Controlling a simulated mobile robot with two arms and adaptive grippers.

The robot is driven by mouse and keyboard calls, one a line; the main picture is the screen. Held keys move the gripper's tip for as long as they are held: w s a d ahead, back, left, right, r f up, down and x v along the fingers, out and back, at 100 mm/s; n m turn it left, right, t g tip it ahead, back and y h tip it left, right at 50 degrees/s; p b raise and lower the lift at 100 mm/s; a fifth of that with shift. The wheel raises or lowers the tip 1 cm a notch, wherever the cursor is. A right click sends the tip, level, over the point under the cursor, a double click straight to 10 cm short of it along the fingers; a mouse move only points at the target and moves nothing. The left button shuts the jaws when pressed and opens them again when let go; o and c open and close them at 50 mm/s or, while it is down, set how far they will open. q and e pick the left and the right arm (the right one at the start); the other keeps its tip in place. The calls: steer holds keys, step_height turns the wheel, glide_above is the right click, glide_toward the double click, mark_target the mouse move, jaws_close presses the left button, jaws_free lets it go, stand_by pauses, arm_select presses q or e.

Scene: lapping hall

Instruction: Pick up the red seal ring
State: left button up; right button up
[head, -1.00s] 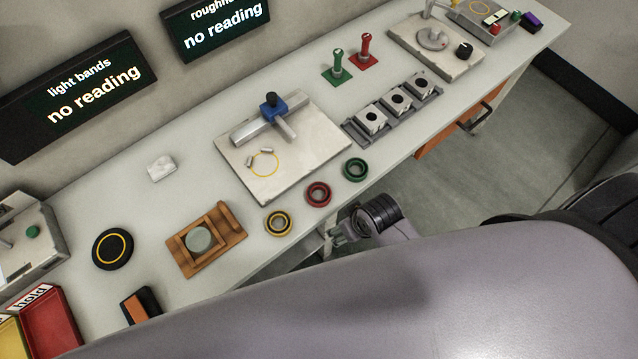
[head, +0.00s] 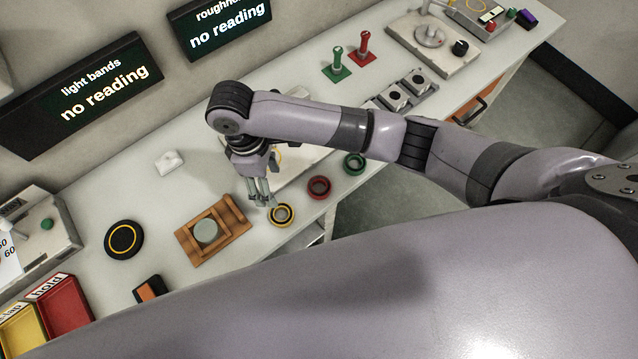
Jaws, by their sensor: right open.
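The red seal ring (head: 319,194) lies flat on the bench near its front edge, between the yellow ring (head: 289,222) and the green ring (head: 354,170). My right gripper (head: 262,200) is open and empty. It points down above the bench, just left of the yellow ring and apart from the red ring. Its fingertips show close to the yellow ring's upper left side; I cannot tell whether they touch it. My left gripper is not in the head view.
A wooden fixture with a grey disc (head: 242,229) stands left of the gripper. A black round pad (head: 109,241) lies farther left. My right arm hides most of the pale plate (head: 307,168) and part of the block rack (head: 420,99). Red and green handles (head: 363,63) stand behind.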

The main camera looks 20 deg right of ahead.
steer(key=w+d+r+h, duration=0.3)
steer(key=d, duration=0.2)
steer(key=b, duration=0.2)
glide_toward(323, 189)
steer(key=shift+p+x, duration=1.05)
steer(key=shift+x, duration=2.1)
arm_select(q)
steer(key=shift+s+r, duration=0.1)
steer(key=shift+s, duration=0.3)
arm_select(e)
steer(key=shift+c, duration=0.5)
steer(key=c, duration=0.8)
steer(key=shift+r+n, duration=0.1)
steer(key=shift+n, duration=0.2)
steer(key=shift+c, duration=0.2)
